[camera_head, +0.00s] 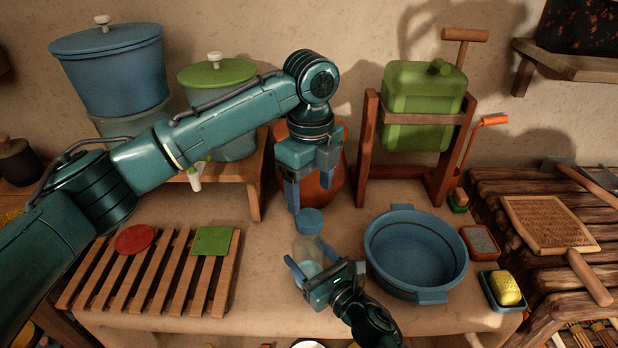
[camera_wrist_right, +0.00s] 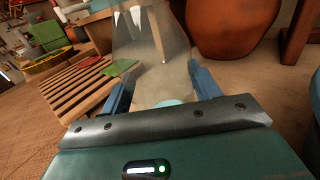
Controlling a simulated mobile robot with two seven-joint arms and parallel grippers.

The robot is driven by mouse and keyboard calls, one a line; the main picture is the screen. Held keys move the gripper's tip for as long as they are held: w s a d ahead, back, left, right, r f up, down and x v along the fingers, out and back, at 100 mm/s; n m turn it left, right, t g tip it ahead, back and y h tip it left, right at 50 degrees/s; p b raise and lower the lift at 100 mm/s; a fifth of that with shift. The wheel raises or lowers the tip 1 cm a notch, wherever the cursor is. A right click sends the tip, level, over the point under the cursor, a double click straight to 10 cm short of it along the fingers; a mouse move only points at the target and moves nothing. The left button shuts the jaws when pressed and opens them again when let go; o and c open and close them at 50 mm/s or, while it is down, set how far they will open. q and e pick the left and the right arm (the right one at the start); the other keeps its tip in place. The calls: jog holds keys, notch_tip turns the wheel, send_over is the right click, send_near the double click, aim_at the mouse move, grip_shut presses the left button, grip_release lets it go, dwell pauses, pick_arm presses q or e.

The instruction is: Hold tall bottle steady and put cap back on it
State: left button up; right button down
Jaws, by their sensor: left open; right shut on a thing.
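The tall clear bottle (camera_head: 304,246) stands on the table left of the blue basin. A blue cap (camera_head: 309,221) shows at the top of the bottle; I cannot tell whether it is seated. My right gripper (camera_head: 318,263) is shut on the bottle's body from the front. In the right wrist view the bottle (camera_wrist_right: 152,58) is between the two blue fingers, its top cut off by the frame. My left gripper (camera_head: 308,188) points down above the cap, fingers open and empty, apart from the cap.
The blue basin (camera_head: 415,250) is close on the right. A slatted rack (camera_head: 150,280) with red and green pieces lies left. A brown pot (camera_head: 322,185) stands behind my left gripper. A green container (camera_head: 422,100) in a wooden frame stands at the back. A yellow sponge (camera_head: 505,287) lies far right.

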aim_at(308, 217)
pick_arm(q)
jog(key=n, duration=0.7)
jog(key=shift+r, duration=0.25)
jog(key=n, duration=0.6)
jog(key=shift+r, duration=0.25)
jog(key=n, duration=0.6)
jog(key=shift+s+r+n, duration=0.1)
jog(key=shift+r+n, duration=0.1)
jog(key=shift+n, duration=0.1)
jog(key=n, duration=0.6)
jog(key=shift+a+r+n, duration=0.1)
jog(key=shift+r+n, duration=0.1)
jog(key=shift+n, duration=0.1)
jog(key=shift+f, duration=4.05)
